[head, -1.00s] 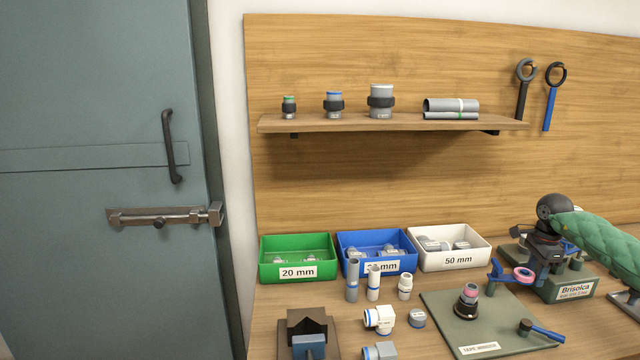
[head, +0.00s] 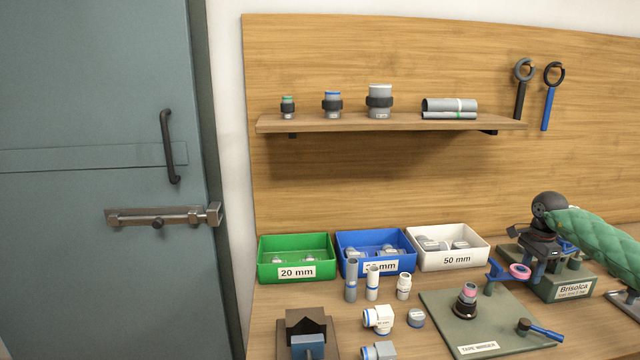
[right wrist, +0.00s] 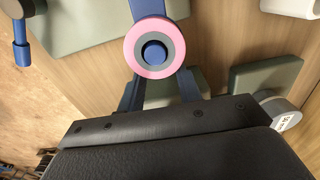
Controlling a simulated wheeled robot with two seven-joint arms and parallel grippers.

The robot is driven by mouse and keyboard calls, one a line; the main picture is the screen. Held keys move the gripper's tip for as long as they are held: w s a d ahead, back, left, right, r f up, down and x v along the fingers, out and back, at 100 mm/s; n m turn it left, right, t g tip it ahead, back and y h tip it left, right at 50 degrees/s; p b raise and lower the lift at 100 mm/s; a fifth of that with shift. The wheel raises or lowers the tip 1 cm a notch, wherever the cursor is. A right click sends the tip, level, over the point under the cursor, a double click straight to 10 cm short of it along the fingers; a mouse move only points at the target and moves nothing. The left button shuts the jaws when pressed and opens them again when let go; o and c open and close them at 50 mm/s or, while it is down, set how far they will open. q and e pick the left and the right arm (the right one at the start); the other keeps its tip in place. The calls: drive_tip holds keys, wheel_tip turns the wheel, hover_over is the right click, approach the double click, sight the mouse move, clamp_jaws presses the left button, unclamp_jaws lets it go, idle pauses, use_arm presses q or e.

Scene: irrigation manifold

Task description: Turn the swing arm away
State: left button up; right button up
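The swing arm (head: 497,271) is a blue arm on a post at the far right corner of the green tape winder base (head: 440,312). It carries a pink and grey tape roll (head: 520,271) at its end. In the right wrist view the swing arm (right wrist: 150,8) comes down from the top, and the tape roll (right wrist: 133,51) sits in front of my fingers. My right gripper (right wrist: 158,84) has its fingers spread on either side, just beyond the roll's lower edge. The roll partly hides the fingertips, so I cannot tell contact. My left gripper is out of view.
A fitting with a pink top (head: 467,300) stands on the winder base, with a blue crank handle (head: 545,331) nearby. The Brisolca box (head: 568,289) is close behind my gripper. Loose fittings and a white bin (head: 449,260) lie to the left.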

wheel_tip(320, 180, up, 7)
drive_tip(key=p, duration=0.3)
idle(0.8)
